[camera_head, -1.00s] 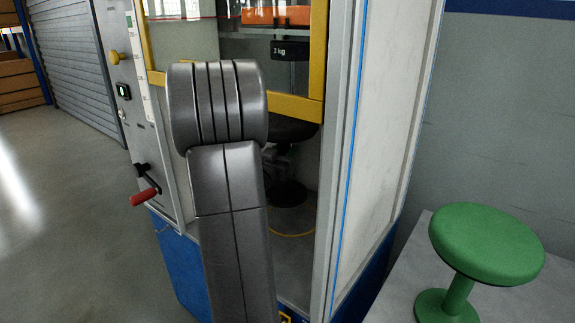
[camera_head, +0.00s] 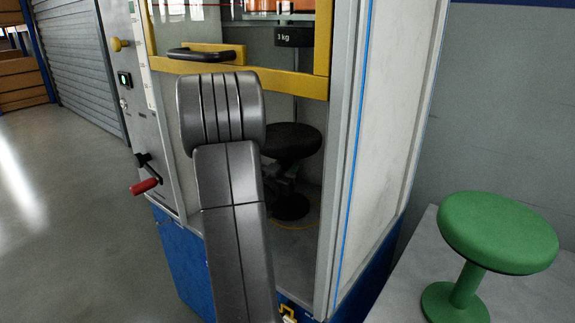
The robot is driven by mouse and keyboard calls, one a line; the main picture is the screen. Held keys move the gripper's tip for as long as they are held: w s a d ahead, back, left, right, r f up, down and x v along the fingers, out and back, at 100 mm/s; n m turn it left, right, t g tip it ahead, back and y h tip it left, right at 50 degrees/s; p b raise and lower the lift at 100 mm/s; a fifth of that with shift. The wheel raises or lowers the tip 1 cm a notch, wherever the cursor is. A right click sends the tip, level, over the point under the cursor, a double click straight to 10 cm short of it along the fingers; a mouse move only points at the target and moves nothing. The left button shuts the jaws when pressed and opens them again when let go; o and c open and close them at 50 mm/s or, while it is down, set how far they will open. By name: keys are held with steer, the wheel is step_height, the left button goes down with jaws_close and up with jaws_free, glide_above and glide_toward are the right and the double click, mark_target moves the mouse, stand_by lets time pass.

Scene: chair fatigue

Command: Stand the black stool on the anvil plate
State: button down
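The black stool (camera_head: 292,141) is upright inside the test machine, under its raised yellow-framed guard (camera_head: 290,83). Its round foot (camera_head: 291,208) is over or on the floor of the bay, inside a thin yellow ring (camera_head: 296,228); I cannot tell whether it touches. The ring appears to mark the anvil plate, which is mostly hidden. My grey arm covers the left of the bay. My gripper (camera_head: 281,177) shows only as a dark grey part at the stool's stem, and appears shut on it. Its fingertips are hidden.
A weight marked 3 kg (camera_head: 293,37) hangs above the stool. A red-handled crank (camera_head: 145,186) is on the machine's left panel. A green stool (camera_head: 499,232) stands on a grey surface at right, outside the machine's side wall (camera_head: 390,120). Open floor lies at left.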

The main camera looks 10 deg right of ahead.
steer(key=c, duration=1)
jaws_free()
steer(key=shift+r+p, duration=0.25)
steer(key=shift+p, duration=0.05)
steer(key=p+v, duration=0.1)
steer(key=v, duration=1.1)
steer(key=shift+f, duration=0.1)
steer(key=x, duration=0.6)
steer(key=b+x, duration=0.1)
steer(key=x, duration=0.5)
steer(key=shift+d+f+b, duration=0.15)
steer(key=shift+f+b, duration=0.05)
steer(key=shift+b, duration=0.1)
steer(key=shift+r+p, duration=0.45)
steer(key=shift+r, duration=0.6)
